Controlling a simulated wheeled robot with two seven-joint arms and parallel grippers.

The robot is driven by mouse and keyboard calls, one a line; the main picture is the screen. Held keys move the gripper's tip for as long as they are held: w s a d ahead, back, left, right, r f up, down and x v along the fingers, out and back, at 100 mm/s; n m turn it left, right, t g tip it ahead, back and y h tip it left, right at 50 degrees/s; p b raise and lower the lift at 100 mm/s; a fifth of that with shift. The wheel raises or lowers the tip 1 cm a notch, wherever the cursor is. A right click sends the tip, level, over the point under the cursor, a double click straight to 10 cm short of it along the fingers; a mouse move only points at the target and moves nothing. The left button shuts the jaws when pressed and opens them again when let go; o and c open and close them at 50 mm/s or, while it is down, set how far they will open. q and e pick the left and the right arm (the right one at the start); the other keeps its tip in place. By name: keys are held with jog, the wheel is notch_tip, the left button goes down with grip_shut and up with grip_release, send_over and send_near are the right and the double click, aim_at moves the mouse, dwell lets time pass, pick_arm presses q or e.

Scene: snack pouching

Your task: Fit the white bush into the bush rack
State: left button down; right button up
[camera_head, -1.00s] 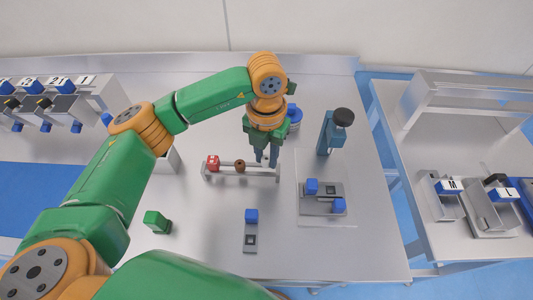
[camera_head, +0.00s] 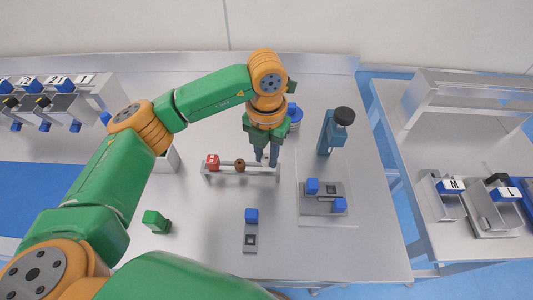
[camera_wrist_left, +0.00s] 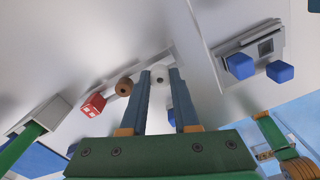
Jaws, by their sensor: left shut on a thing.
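The bush rack (camera_head: 225,174) is a grey bar on low legs in the middle of the table. A red block (camera_head: 213,162) and a brown bush (camera_head: 239,164) stand along its left half. My left gripper (camera_head: 266,158) points down over the rack's right part. In the left wrist view the white bush (camera_wrist_left: 160,73) sits between my fingertips (camera_wrist_left: 160,77), and the gripper is shut on it. The brown bush (camera_wrist_left: 125,86) and red block (camera_wrist_left: 94,104) line up to its left. Whether the white bush touches the rack cannot be told. My right gripper is not in view.
A grey fixture with blue blocks (camera_head: 322,204) is to the right, with a blue press-like stand (camera_head: 333,132) behind it. A small blue-topped fixture (camera_head: 251,238) is in front. A green block (camera_head: 157,221) is at front left.

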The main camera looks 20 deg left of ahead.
aim_at(266, 158)
pick_arm(q)
jog(key=shift+f+b, duration=1.1)
jog(key=shift+f, duration=0.05)
jog(key=c, duration=0.6)
grip_release()
notch_tip(266, 158, up, 7)
jog(key=shift+f+b, duration=0.15)
jog(key=shift+b, duration=0.4)
jog(key=shift+r, duration=0.25)
